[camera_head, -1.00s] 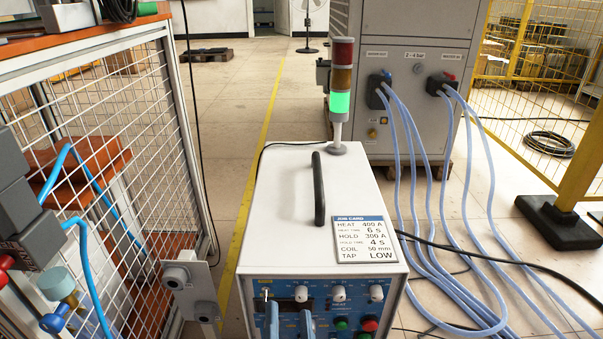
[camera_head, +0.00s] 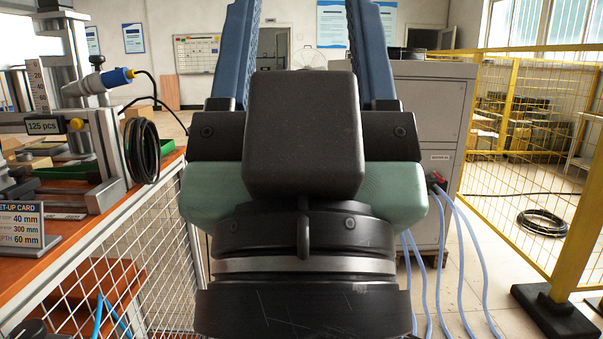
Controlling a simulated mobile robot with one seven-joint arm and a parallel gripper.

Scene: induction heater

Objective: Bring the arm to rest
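My gripper (camera_head: 303,25) is raised large in the middle of the head view, its two blue fingers pointing up. The fingers stand wide apart with nothing seen between them, and their tips run out of the top of the picture. The dark wrist and the gripper body hide the middle of the scene, and the heater box with its job card is not visible.
A work table (camera_head: 172,163) with a wire-mesh side (camera_head: 130,240) stands at left. A grey cabinet (camera_head: 432,110) with blue hoses (camera_head: 480,250) stands behind my gripper. Yellow fencing (camera_head: 572,235) is at right. A cable coil (camera_head: 541,222) lies on the floor.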

